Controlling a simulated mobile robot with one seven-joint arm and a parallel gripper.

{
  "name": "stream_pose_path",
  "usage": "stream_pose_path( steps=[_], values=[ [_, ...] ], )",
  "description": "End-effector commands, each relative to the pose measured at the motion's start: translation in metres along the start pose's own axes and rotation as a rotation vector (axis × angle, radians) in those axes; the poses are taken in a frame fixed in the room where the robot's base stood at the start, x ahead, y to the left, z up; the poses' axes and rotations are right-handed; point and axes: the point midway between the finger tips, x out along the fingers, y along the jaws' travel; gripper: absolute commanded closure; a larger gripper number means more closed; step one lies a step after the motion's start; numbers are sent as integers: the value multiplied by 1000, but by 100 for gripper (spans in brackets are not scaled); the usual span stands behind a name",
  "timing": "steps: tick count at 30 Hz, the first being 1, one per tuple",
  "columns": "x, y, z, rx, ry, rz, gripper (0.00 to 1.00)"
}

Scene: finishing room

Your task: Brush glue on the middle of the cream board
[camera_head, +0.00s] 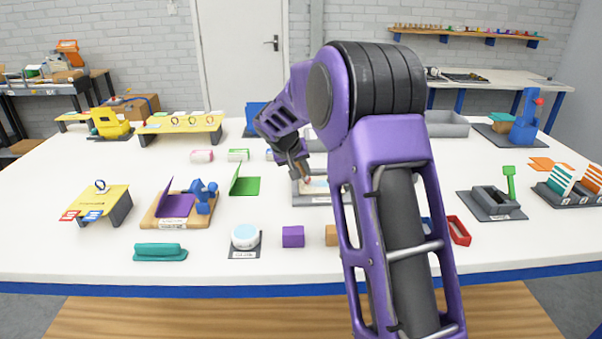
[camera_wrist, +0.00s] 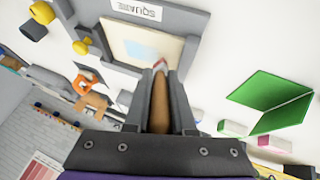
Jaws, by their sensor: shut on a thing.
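My gripper (camera_wrist: 166,78) is shut on a brush with a brown handle (camera_wrist: 159,108). Its reddish and pale tip (camera_wrist: 159,65) points at the cream board (camera_wrist: 118,38). The board lies in a grey frame (camera_wrist: 190,22) labelled SQUARE. A light blue patch (camera_wrist: 138,50) shows on the board, beside the brush tip; I cannot tell whether the tip touches the board. In the head view my gripper (camera_head: 305,178) is over the board (camera_head: 308,188), partly hidden by my arm. A white round pot with a light blue top (camera_head: 245,236) stands on a dark labelled mat at the front.
A green folded piece (camera_head: 245,184) and a wooden board with purple and blue parts (camera_head: 178,208) stand left of the frame. A purple block (camera_head: 293,237) and an orange block (camera_head: 331,235) are in front. A grey holder (camera_head: 492,202) is at right.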

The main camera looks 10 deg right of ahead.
Motion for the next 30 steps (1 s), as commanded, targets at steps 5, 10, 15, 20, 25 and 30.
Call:
stream_pose_path(
  steps=[5, 10, 15, 20, 25, 30],
  values=[
    [-23, 11, -12, 1, 1, 0, 100],
    [-35, 18, -19, 0, 2, 0, 100],
    [-48, 25, -25, 0, 2, -1, 100],
    [-59, 32, -31, 0, 3, -1, 100],
    [-65, 36, -34, -1, 2, -1, 100],
    [-65, 36, -33, -1, 1, -1, 100]
  ],
)
